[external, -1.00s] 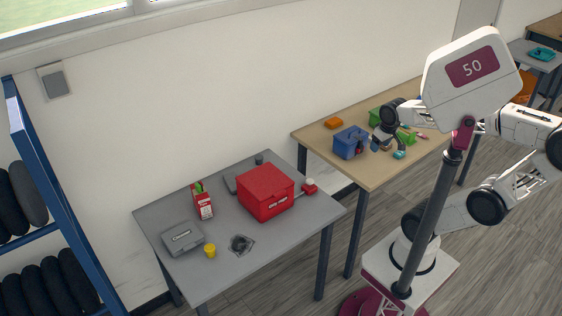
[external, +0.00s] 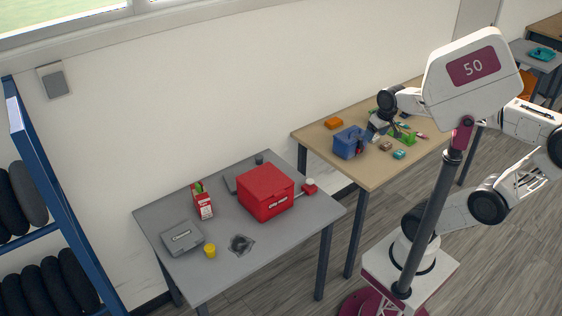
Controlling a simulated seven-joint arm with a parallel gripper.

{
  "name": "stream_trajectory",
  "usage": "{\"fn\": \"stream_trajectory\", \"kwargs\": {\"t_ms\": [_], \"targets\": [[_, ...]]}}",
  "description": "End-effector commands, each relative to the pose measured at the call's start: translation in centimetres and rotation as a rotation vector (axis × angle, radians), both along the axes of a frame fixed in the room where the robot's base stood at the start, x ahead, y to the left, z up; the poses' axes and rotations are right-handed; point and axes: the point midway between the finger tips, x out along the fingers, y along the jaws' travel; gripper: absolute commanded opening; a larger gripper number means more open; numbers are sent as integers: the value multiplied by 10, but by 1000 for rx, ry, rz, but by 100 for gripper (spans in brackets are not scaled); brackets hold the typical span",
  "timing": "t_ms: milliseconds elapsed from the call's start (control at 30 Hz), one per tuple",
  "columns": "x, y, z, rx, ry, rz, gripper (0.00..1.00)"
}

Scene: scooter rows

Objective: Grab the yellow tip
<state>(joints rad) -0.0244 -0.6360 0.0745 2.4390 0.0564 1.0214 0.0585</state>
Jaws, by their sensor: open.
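My gripper (external: 372,134) is over the tan table, close to the right side of the blue box (external: 347,144). It is open, and I see nothing held in it, though it is small at this distance. A yellow tip cannot be made out for certain among the small items on the tan table. The one clearly yellow thing is a small yellow cup-like piece (external: 210,251) on the grey table, far left of my gripper.
On the tan table (external: 372,176) are an orange block (external: 334,123), a green bin (external: 403,138), a teal piece (external: 398,155) and a brown piece (external: 385,146). The grey table (external: 272,240) holds a red box (external: 266,193) and a grey case (external: 182,238).

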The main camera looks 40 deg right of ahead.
Motion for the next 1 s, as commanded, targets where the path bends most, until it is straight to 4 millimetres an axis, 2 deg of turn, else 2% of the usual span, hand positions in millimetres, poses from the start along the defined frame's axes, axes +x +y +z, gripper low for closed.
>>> {"fn": "stream_trajectory", "kwargs": {"t_ms": [167,267,600,1000], "targets": [[23,28,5,93,-2,-37,76],[40,52,9,172,2,-72,76],[102,159,27,485,70,-241,76],[156,297,41,804,254,-485,76]]}}
